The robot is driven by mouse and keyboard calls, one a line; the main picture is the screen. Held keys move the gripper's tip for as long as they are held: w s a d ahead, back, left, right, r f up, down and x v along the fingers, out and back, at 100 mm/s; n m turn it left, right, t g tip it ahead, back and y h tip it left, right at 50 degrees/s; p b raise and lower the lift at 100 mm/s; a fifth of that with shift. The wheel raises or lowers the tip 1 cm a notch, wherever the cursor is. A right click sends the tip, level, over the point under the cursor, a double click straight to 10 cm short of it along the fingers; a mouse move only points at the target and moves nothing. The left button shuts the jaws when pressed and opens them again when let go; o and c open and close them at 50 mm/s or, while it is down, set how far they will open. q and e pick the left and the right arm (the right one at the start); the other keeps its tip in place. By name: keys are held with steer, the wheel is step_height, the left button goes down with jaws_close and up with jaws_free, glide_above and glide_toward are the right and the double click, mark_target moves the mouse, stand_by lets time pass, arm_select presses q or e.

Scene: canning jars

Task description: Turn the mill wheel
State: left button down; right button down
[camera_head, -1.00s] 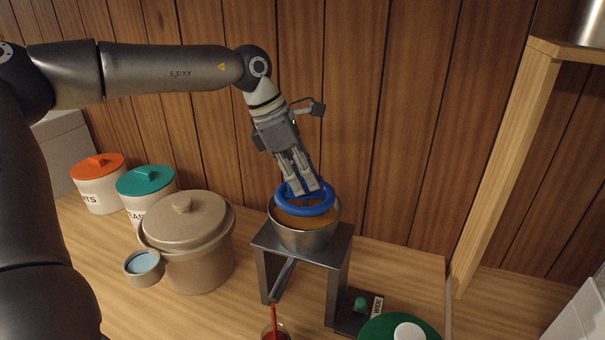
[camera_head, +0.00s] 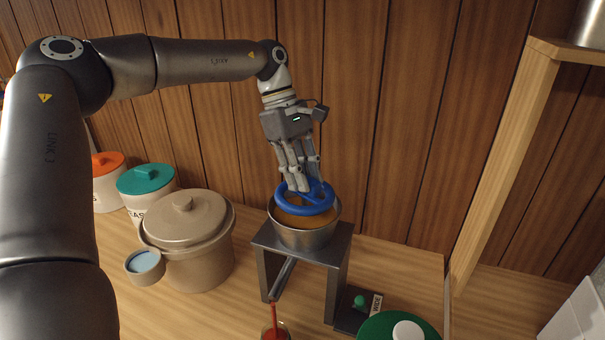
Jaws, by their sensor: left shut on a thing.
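The blue mill wheel (camera_head: 316,205) lies over a metal bowl (camera_head: 304,238) with orange-brown contents. The bowl sits on a dark metal stand (camera_head: 342,256) with a sloping chute (camera_head: 283,279) below it. My left gripper (camera_head: 307,187) reaches down from above and is shut on the wheel, its fingers hiding part of the rim and spokes. My right gripper is not in the view.
A big beige crock (camera_head: 197,262) with a small cup (camera_head: 145,265) stands left of the stand. Canisters with teal (camera_head: 146,179) and orange (camera_head: 107,164) lids stand behind. A glass with red contents (camera_head: 275,331) is below the chute. A wooden post (camera_head: 505,165) rises at right.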

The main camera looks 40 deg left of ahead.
arm_select(q)
steer(key=shift+m, duration=0.4)
steer(key=c, duration=1.2)
jaws_free()
steer(key=shift+c, duration=0.2)
steer(key=v, duration=1.2)
steer(key=shift+w, duration=0.25)
steer(key=shift+d, duration=0.15)
